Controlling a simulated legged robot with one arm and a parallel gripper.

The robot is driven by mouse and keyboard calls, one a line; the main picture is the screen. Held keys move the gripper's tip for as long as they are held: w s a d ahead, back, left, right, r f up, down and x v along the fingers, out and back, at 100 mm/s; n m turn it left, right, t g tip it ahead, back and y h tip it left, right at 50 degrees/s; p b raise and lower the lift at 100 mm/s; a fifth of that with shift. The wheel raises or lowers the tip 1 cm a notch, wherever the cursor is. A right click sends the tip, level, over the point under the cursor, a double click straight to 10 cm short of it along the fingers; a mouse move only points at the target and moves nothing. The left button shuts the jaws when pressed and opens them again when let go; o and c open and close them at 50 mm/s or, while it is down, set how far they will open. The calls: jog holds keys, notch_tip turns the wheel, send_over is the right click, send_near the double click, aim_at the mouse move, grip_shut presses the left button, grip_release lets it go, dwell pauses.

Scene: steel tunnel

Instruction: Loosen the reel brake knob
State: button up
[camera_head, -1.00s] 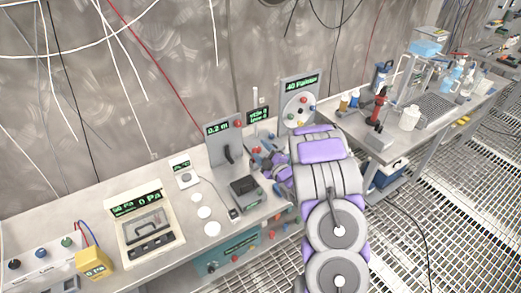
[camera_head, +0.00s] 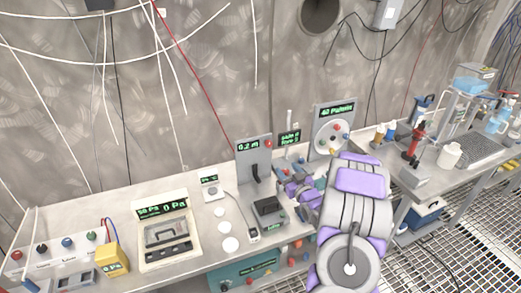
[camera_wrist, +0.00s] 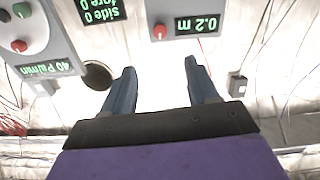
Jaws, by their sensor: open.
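No knob is labelled as the reel brake. A grey upright panel (camera_head: 247,172) reading "0.2 m" stands on the bench, with a red knob (camera_head: 268,144) at its upper right and a black lever on its face. The red knob (camera_wrist: 160,32) also shows in the wrist view, which is upside down, beside the "0.2 m" display. My gripper (camera_wrist: 160,66) is open, its two dark blue fingers apart with nothing between them. In the head view it is small and partly hidden by my arm, just right of the panel. I cannot tell its distance from the knob.
Right of it stands a "40 Pa/min" panel with a round dial (camera_head: 333,137) and coloured knobs. A dark box (camera_head: 268,210) sits in front on the bench. Left are a cream gauge case (camera_head: 165,208) and a yellow meter (camera_head: 113,261). A second bench holds bottles.

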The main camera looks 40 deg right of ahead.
aim_at(269, 145)
jog(key=b+x, duration=0.2)
jog(key=x, duration=1.3)
jog(key=shift+b+x, duration=0.4)
jog(key=shift+x, duration=0.4)
jog(key=shift+c, duration=0.2)
jog(key=c, duration=1)
jog(key=shift+n, duration=0.7)
jog(key=o, duration=1)
jog(key=shift+o, duration=0.2)
jog(key=shift+s+a, duration=0.1)
jog(key=shift+s, duration=0.05)
